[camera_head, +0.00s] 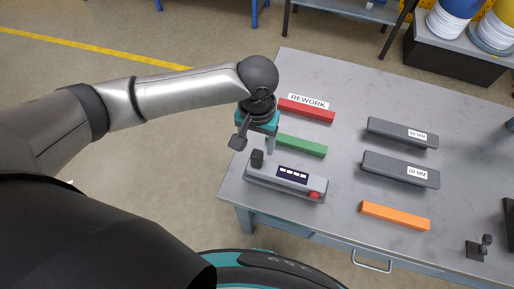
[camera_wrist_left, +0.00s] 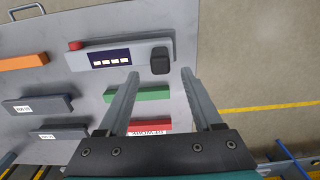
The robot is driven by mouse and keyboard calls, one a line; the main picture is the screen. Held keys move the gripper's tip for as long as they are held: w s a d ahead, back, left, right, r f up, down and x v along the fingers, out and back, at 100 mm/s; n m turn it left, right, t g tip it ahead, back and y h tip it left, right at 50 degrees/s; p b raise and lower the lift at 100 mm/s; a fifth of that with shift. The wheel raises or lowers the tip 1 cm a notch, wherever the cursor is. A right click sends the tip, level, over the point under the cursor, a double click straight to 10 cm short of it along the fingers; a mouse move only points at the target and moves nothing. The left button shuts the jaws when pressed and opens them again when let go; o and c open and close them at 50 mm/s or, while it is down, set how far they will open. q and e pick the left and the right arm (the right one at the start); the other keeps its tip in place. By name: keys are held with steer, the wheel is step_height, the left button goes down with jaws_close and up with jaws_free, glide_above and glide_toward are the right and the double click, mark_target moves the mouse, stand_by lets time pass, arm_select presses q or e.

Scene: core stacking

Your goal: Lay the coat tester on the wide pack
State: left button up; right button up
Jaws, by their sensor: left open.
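The coat tester appears to be the grey bar-shaped device (camera_head: 268,179) with a dark display, a red button and a black upright knob. It lies on the table near its left front edge and also shows in the left wrist view (camera_wrist_left: 110,58). My left gripper (camera_head: 256,146) is open and empty above the knob end; in the left wrist view the knob (camera_wrist_left: 160,61) appears between the fingertips, with no contact visible. Two dark grey packs lie to the right: the far pack (camera_head: 390,128) and the near pack (camera_head: 385,164), which looks slightly wider. Their labels are small.
An orange bar (camera_head: 395,215) lies in front of the packs. A small black fixture (camera_head: 477,249) stands at the right. Bare table (camera_head: 340,190) separates tester and packs.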

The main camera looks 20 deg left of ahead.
arm_select(q)
step_height(320, 180, up, 7)
steer(key=shift+p, duration=0.35)
